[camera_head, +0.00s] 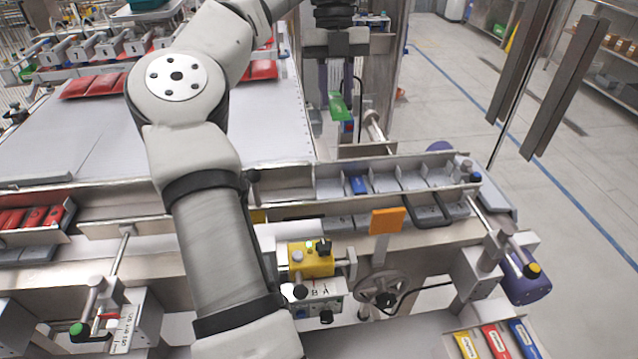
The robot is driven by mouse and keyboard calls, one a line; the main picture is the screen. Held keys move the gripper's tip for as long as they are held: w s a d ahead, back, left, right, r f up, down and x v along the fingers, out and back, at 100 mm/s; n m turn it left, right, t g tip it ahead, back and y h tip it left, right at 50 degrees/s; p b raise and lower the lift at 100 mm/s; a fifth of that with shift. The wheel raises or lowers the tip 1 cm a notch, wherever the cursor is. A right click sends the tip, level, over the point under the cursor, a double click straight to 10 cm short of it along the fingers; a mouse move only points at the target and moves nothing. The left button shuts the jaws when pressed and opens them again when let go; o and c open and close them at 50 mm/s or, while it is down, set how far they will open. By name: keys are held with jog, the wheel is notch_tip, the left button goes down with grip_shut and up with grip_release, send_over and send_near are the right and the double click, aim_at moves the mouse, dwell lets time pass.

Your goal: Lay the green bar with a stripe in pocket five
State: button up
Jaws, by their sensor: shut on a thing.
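My gripper (340,98) hangs above the far side of the pocket row, near the top middle of the picture. It is shut on a green bar (342,108), which it holds in the air clear of the pockets. A stripe on the bar is too small to make out. The pocket row (400,180) is a grey metal tray split by slanted dividers, below and to the right of my gripper. A blue bar (358,184) lies in one of its left pockets. Several pockets to the right look empty. Pocket numbers cannot be read.
An orange plate (388,220) stands up in front of the row. A yellow block (311,259) and a handwheel (381,289) sit below. Red packs (92,86) lie on the light table at left. Coloured boxes (496,341) lie at bottom right. My arm hides the middle left.

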jog(key=shift+w+a, duration=0.15)
jog(key=shift+w, duration=0.1)
jog(key=shift+f, duration=0.3)
jog(key=b, duration=0.4)
send_over(330, 194)
notch_tip(330, 194, down, 15)
jog(key=shift+f, duration=2.1)
jog(key=shift+f, duration=0.6)
jog(key=o, duration=1)
jog(key=shift+c, duration=0.2)
jog(key=shift+r, duration=0.1)
